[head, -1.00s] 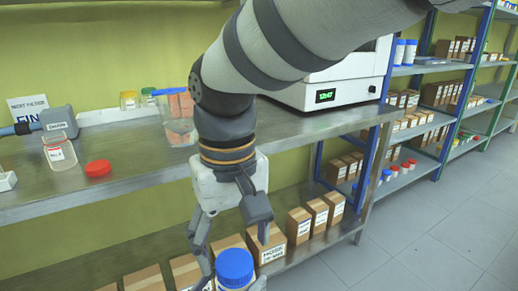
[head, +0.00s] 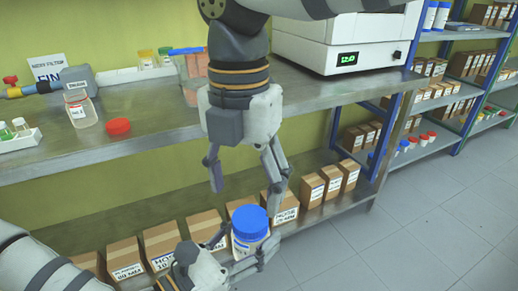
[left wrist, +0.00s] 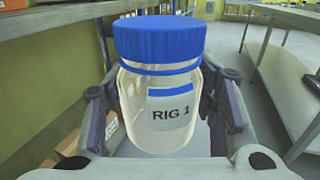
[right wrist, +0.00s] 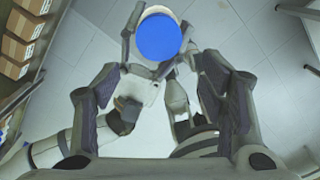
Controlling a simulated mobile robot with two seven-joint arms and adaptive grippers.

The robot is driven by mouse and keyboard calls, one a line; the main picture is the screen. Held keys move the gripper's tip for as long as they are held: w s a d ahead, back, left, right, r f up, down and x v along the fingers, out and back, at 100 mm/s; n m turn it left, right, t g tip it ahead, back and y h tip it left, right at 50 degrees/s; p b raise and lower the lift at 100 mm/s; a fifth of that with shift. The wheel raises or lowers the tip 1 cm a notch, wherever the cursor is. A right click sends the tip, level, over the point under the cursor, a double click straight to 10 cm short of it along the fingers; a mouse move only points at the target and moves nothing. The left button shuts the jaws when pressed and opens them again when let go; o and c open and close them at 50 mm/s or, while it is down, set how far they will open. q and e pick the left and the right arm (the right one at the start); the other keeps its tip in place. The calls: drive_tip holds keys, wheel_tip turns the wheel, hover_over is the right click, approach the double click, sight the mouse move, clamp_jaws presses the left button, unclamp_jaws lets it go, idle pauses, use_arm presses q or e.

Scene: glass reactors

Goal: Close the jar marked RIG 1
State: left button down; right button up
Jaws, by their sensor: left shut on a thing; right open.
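The clear jar (left wrist: 158,118) labelled RIG 1 stands upright in the left wrist view, with a ribbed blue lid (left wrist: 160,38) on top. A thin blue ring shows just under the lid; I cannot tell how tightly the lid sits. My left gripper (head: 242,250) is shut on the jar's body and holds it in front of the shelf. My right gripper (head: 247,188) is open and empty, pointing down above the blue lid (head: 249,219). In the right wrist view the round lid top (right wrist: 158,37) shows beyond the open fingers, apart from them.
The bench (head: 165,113) behind carries an open clear jar (head: 81,110), a loose red lid (head: 118,126), a white tray (head: 20,140) and a white instrument (head: 345,45). Cardboard boxes (head: 165,241) line the lower shelf. Floor at the right is clear.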

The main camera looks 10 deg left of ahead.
sight(250, 218)
drive_tip(key=n, duration=0.3)
drive_tip(key=w+r+n, duration=0.1)
drive_tip(key=n, duration=0.1)
drive_tip(key=shift+w+d, duration=0.1)
drive_tip(key=shift+d, duration=0.1)
drive_tip(key=shift+f, duration=0.1)
wheel_tip(250, 218, down, 8)
drive_tip(key=shift+r, duration=0.1)
drive_tip(key=shift+c, duration=0.6)
